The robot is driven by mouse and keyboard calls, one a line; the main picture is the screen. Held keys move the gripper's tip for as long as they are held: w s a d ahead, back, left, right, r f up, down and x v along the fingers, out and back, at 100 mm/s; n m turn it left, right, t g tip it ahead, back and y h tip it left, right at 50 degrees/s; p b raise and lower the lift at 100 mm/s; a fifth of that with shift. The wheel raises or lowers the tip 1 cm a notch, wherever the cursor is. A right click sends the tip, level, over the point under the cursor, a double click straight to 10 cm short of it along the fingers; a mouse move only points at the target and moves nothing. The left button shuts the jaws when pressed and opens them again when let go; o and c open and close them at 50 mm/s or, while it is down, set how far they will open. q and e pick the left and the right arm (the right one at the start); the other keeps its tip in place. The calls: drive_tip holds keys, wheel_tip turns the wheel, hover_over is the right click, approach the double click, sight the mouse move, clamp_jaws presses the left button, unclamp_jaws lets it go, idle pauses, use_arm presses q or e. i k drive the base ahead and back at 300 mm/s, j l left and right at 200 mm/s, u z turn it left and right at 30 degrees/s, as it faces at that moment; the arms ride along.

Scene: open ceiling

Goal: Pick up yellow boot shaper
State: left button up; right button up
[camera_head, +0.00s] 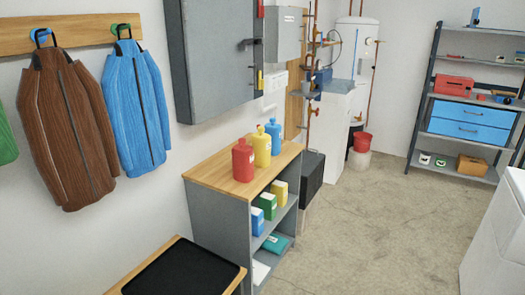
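I cannot make out a thing that is clearly a yellow boot shaper in the head view. A yellow bottle (262,149) stands upright on the wooden top of a grey shelf unit (205,179), between a red bottle (243,162) and a blue bottle (274,136). A yellow box (280,193) stands on the shelf below, beside green and blue boxes. Neither of my grippers is in view.
A wooden bench with a black tray (180,272) is at the front left. Jackets (65,130) hang on the left wall. The concrete floor (385,220) is clear in the middle. A white appliance (500,240) is at right, and a rack (426,95) stands behind.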

sight(261, 143)
drive_tip(key=i+l, duration=0.3)
drive_tip(key=i, duration=0.15)
drive_tip(key=i+l+z, duration=0.15)
drive_tip(key=i+l, duration=0.15)
drive_tip(key=i, duration=0.15)
drive_tip(key=i+l, duration=0.25)
drive_tip(key=i, duration=0.2)
drive_tip(key=i+l+z, duration=0.1)
drive_tip(key=i+l, duration=0.15)
drive_tip(key=i, duration=0.2)
